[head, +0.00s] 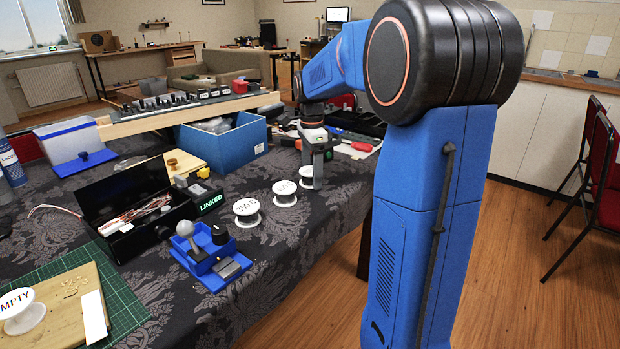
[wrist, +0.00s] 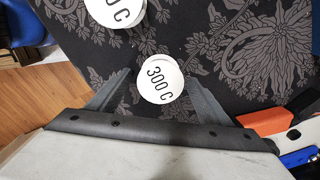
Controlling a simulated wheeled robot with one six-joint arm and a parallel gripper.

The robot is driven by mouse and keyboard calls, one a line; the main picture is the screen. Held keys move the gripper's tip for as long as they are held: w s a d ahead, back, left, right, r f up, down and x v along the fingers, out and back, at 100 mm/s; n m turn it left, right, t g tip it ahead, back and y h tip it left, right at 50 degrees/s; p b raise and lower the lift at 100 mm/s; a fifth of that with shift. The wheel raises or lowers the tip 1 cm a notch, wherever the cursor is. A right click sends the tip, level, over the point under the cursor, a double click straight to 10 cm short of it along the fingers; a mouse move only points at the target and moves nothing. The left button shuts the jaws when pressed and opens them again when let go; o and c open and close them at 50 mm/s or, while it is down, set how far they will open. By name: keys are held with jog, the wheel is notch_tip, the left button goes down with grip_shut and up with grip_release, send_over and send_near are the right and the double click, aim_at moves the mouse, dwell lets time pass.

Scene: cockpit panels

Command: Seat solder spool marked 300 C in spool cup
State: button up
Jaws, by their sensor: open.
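The white solder spool marked 300 C (wrist: 160,80) stands label up on the dark patterned cloth. It lies between the two spread fingers of my gripper (wrist: 158,88) in the wrist view. My gripper (head: 316,168) is open and points down over it; I cannot tell whether the fingers touch it. In the head view the spool (head: 305,178) is partly hidden by the gripper. A second spool (wrist: 115,10), its label cut to "0 C", is at the top of the wrist view. I cannot clearly pick out a spool cup in either view.
A spool that seems marked 150 C (head: 247,213) and another spool (head: 285,193) stand nearer. A blue joystick tray (head: 232,279), an open black case (head: 120,190), a blue bin (head: 232,148) and an EMPTY-marked white piece (head: 22,318) on a board stand left.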

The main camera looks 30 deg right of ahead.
aim_at(311, 170)
jog(key=c, duration=1.3)
jog(key=shift+r, duration=0.1)
notch_tip(311, 170, up, 9)
jog(key=shift+r, duration=0.45)
